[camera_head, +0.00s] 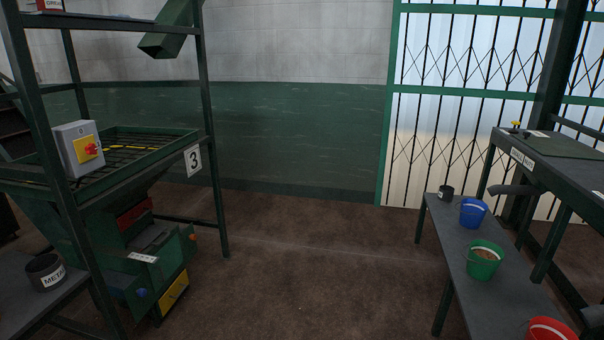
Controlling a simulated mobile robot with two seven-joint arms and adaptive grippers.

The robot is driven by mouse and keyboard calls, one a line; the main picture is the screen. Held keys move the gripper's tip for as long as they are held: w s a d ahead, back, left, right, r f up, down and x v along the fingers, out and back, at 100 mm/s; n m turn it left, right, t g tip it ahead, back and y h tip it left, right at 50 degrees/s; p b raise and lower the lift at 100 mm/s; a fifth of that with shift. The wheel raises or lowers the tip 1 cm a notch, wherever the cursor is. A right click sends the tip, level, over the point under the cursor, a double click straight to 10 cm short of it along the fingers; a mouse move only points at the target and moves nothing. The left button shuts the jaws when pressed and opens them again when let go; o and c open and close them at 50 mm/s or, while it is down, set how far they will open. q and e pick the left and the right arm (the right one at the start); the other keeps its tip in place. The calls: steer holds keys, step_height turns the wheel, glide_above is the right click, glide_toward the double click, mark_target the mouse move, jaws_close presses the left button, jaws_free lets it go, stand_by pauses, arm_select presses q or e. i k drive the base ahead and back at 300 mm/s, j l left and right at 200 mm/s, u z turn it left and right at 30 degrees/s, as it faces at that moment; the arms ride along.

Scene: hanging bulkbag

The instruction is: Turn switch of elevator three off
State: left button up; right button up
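A grey switch box (76,148) is mounted on the green frame post at the left. On its face is a yellow plate with a red rotary switch (90,149); the knob's exact angle is too small to tell. A white sign with the number 3 (193,160) hangs on the right side of the same green metal frame (140,150). Neither of my grippers shows in the head view.
A dark bench (475,255) at the right carries a blue bucket (473,213), a green bucket (484,262) and a red bucket (550,330). A black pot labelled METAL (46,272) stands on a low table at the left. The brown floor (310,250) between is clear.

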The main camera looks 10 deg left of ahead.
mark_target(91, 149)
steer(key=i+l+u, duration=0.15)
steer(key=i+u, duration=0.3)
steer(key=i+l+u, duration=0.35)
steer(key=i+u, duration=0.15)
steer(key=i+l+u, duration=0.4)
steer(key=l, duration=0.3)
steer(key=i, duration=0.1)
